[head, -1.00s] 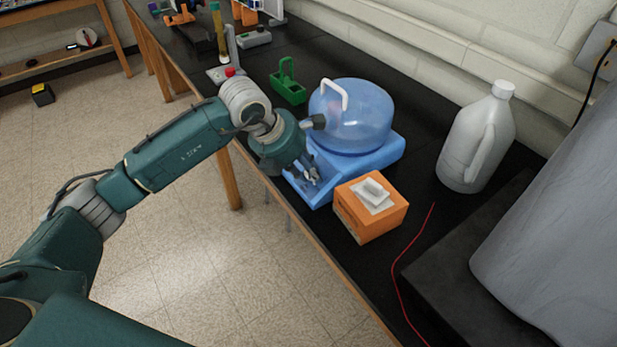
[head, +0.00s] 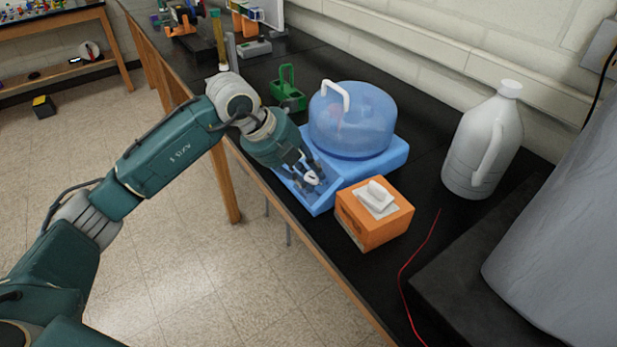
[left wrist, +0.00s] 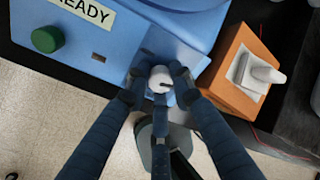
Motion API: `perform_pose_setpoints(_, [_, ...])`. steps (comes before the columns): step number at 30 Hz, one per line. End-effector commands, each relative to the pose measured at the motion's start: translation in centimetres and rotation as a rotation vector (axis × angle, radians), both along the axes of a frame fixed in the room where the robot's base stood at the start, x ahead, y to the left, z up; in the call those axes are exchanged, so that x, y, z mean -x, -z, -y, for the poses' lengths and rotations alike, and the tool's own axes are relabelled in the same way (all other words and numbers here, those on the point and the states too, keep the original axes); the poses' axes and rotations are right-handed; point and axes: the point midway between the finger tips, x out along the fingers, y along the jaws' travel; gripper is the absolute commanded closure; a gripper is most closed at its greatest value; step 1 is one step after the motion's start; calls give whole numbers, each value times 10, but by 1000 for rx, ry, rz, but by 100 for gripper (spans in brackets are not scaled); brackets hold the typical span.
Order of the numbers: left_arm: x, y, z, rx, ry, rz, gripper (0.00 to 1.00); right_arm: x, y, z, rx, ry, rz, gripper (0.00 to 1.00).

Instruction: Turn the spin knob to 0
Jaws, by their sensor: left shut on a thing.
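The spin knob (head: 312,179) is a small white knob on the sloping front panel of a blue machine (head: 390,158) with a clear blue dome. In the left wrist view the knob (left wrist: 160,76) shows a short dark mark toward its right side. My left gripper (head: 314,172) is shut on the knob, its dark fingers around it from several sides. The fingers also show around the knob in the left wrist view (left wrist: 160,84). Any scale marks or a 0 around the knob are not readable. My right gripper is not in view.
An orange tissue box (head: 372,217) stands close to the right of the panel. A green button (left wrist: 47,39) and a "READY" label (left wrist: 88,12) are on the machine. A white jug (head: 483,143), a green holder (head: 288,92) and a red wire (head: 415,262) are on the black bench.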

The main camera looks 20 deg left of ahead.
Motion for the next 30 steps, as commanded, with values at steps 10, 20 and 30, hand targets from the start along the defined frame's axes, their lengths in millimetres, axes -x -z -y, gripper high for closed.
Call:
perform_pose_setpoints(10, [-5,-6,-2,87,-167,-46,100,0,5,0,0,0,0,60])
perform_pose_setpoints(20, [-5,-7,-3,112,-218,-65,100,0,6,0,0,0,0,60])
perform_pose_setpoints(30, [-5,-7,-4,112,-220,-65,100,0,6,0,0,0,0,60])
